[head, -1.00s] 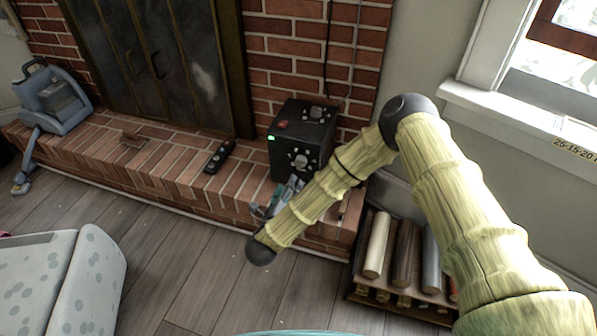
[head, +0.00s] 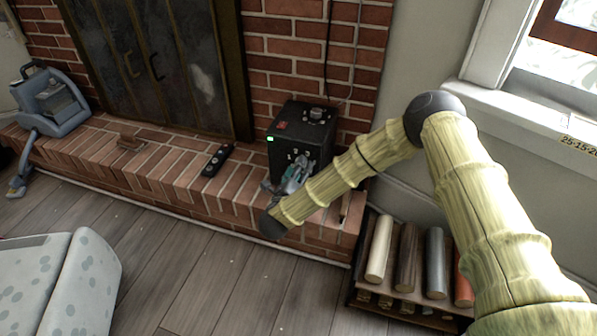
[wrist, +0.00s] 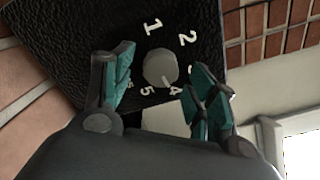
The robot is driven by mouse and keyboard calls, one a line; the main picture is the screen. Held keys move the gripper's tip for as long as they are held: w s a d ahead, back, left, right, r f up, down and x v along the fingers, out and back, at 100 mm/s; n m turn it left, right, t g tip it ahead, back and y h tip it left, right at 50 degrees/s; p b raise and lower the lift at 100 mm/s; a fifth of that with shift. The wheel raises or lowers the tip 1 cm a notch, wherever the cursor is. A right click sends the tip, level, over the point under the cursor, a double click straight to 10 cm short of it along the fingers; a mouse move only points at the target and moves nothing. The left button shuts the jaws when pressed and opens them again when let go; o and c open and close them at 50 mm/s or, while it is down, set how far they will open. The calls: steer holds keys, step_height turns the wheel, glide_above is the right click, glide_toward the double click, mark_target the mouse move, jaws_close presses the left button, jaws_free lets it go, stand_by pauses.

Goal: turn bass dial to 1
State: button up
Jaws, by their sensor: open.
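A black box with dials (head: 286,157) stands on the brick hearth, with a green light on its side. One round grey dial (head: 317,114) is on its top face. The front-face dial is largely hidden behind my gripper (head: 295,178) in the head view. In the wrist view, a grey dial (wrist: 160,68) on a black face has the numbers 1, 2, 4 and 5 around it. My gripper (wrist: 162,60) is open, with one teal-padded finger on each side of this dial. I cannot tell whether either finger touches it.
A dark remote (head: 217,160) lies on the hearth left of the box. A rack of logs (head: 408,290) stands on the floor below at the right. The brick wall (head: 300,60) is close behind the box. Open floor (head: 220,270) lies in front.

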steer(key=shift+c, duration=0.2)
steer(key=c, duration=1)
steer(key=shift+r+p, duration=0.1)
steer(key=shift+p, duration=0.2)
